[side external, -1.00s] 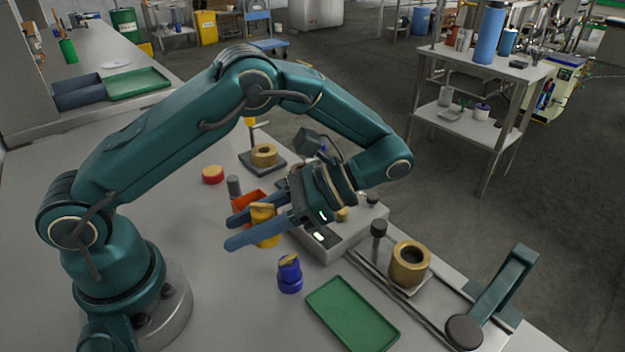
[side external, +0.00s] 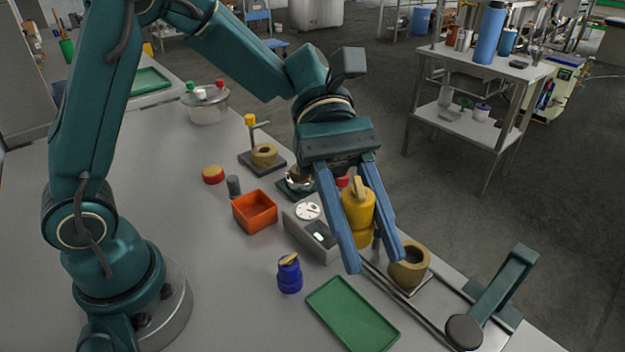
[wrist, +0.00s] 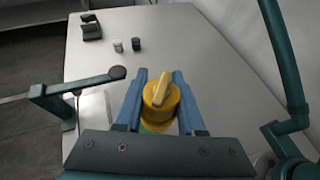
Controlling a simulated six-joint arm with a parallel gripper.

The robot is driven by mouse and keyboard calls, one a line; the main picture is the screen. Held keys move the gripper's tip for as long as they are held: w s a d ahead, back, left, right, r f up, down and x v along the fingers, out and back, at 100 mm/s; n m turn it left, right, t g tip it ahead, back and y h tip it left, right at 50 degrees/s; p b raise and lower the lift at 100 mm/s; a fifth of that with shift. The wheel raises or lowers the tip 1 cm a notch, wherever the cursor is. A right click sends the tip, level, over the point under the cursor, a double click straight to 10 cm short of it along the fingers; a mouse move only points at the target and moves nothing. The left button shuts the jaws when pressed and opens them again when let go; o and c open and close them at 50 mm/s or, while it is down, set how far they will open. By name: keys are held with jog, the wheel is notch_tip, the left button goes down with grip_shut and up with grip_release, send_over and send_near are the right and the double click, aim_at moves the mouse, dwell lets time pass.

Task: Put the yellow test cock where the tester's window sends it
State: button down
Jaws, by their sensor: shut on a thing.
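My gripper (side external: 374,262) is shut on the yellow test cock (side external: 358,215), which is upright between the two blue fingers. It also shows in the wrist view (wrist: 160,98), with its handle on top. In the side view it is in front of the right part of the grey tester (side external: 325,250), left of the brass cup (side external: 408,270). The tester has a round dial (side external: 307,211) and a small window (side external: 319,237) with a pale lit patch; I cannot read a message in it. A finger covers part of the tester.
A green tray (side external: 350,316) lies in front, an orange bin (side external: 255,212) to the left. A blue cock (side external: 289,274) stands between them. A green arm with a dark round pad (side external: 464,331) stands at right. A brass ring on a stand (side external: 264,155) is behind.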

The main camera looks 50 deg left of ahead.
jog(key=shift+w+d+r+n+t, duration=0.25)
jog(key=shift+w+r+n+t, duration=0.15)
jog(key=shift+w+r+t, duration=0.15)
send_over(360, 333)
notch_tip(360, 333, down, 11)
jog(key=shift+n+h, duration=0.3)
jog(key=shift+f, duration=3)
jog(key=shift+f, duration=1)
grip_release()
dwell(0.5)
